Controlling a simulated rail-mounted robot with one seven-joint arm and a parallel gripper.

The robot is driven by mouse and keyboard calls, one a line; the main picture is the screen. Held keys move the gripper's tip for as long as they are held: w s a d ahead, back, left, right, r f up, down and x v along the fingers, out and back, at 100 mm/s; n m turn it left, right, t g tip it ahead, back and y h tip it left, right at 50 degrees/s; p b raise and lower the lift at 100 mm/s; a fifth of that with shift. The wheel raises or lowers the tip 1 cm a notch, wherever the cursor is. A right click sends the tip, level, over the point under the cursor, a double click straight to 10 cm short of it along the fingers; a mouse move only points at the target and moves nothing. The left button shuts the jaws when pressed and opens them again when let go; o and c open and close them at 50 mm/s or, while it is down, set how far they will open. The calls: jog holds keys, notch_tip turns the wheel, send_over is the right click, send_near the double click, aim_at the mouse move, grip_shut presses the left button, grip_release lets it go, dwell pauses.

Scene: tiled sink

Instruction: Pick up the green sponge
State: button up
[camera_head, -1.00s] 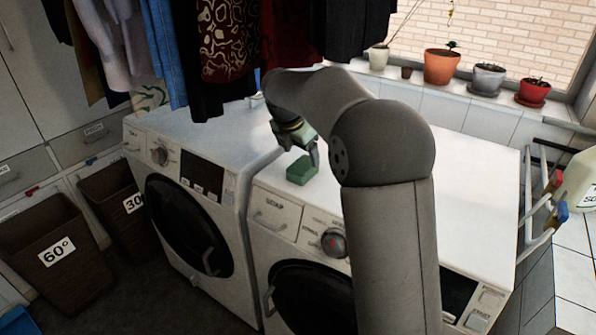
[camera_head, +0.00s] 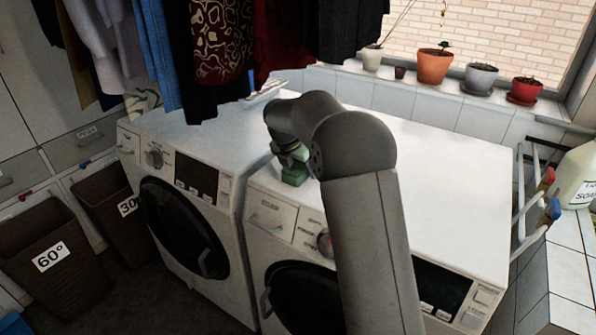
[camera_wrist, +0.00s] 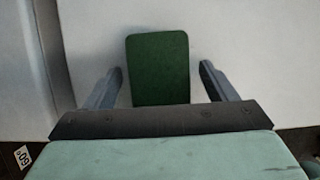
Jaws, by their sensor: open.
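The green sponge (camera_wrist: 158,68) lies on the white top of the right-hand washing machine, near its left front edge. In the wrist view it sits between the two fingers of my gripper (camera_wrist: 160,85), with a gap on each side. My gripper is open and holds nothing. In the head view the sponge (camera_head: 294,176) shows just below my gripper (camera_head: 295,160), and my arm covers part of that area. I cannot tell the exact height of the fingers over the machine top.
A second washing machine (camera_head: 190,200) stands to the left, with a narrow gap between. Clothes (camera_head: 215,45) hang above it. Potted plants (camera_head: 434,66) line the windowsill. A soap bottle (camera_head: 578,178) and a rack stand at the right. The right machine's top (camera_head: 450,175) is mostly clear.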

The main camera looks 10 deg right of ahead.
jog(key=shift+f, duration=0.2)
dwell(0.6)
jog(key=c, duration=1)
